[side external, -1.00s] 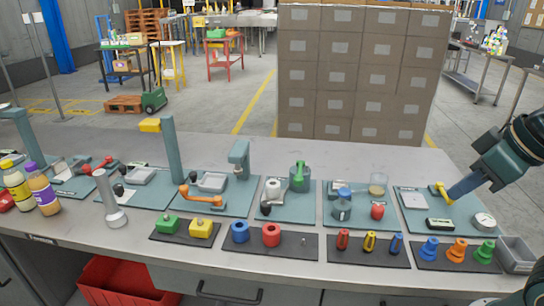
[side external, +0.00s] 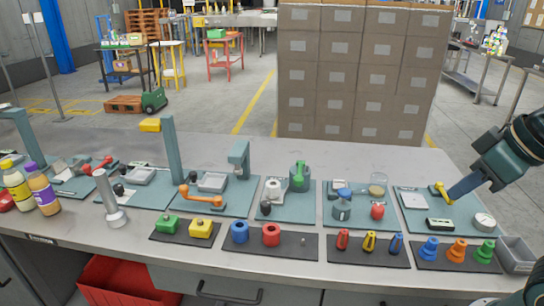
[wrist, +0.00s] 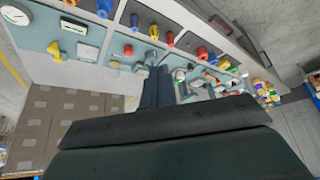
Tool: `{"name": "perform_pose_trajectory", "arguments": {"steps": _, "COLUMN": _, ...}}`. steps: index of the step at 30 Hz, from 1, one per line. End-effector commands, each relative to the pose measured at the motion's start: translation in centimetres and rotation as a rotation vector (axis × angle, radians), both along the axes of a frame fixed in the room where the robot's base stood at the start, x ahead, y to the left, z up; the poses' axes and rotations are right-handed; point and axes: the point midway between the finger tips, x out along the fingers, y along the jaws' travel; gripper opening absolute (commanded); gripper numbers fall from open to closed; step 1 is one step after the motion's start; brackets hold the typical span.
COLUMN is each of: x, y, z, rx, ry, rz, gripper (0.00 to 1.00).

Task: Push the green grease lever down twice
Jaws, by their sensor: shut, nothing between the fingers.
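The green lever (side external: 298,176) sits on a rounded teal housing on a blue-green base plate right of the bench's middle in the side view. Its exact tilt is too small to tell. My gripper (side external: 452,195) is at the far right, shut and empty, above the rightmost plate. It is well to the right of the green lever and does not touch it. The gripper fingers (wrist: 158,75) also show in the wrist view, pointing over the bench. I cannot make out the green lever clearly there.
A yellow handle (side external: 439,188) is close beside my gripper. Nearby are a round gauge (side external: 484,221) and a grey bin (side external: 517,254). A red knob (side external: 377,211) lies between my gripper and the lever. Coloured parts line the front edge. Stacked cartons (side external: 360,75) stand behind the bench.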

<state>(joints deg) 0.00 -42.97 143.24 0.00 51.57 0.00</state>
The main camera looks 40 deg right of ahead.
Motion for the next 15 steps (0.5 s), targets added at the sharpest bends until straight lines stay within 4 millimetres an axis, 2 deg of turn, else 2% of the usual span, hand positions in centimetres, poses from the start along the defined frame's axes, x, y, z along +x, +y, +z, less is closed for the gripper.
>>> {"name": "perform_pose_trajectory", "arguments": {"steps": 9, "x": 0.2, "y": 0.0, "z": 0.1, "rx": 0.002, "ry": -0.001, "rz": -0.001, "gripper": 0.00}}
{"name": "perform_pose_trajectory", "arguments": {"steps": 15, "x": 1.4, "y": 0.2, "z": 0.6, "rx": 0.015, "ry": -0.004, "rz": -0.010, "gripper": 0.00}}
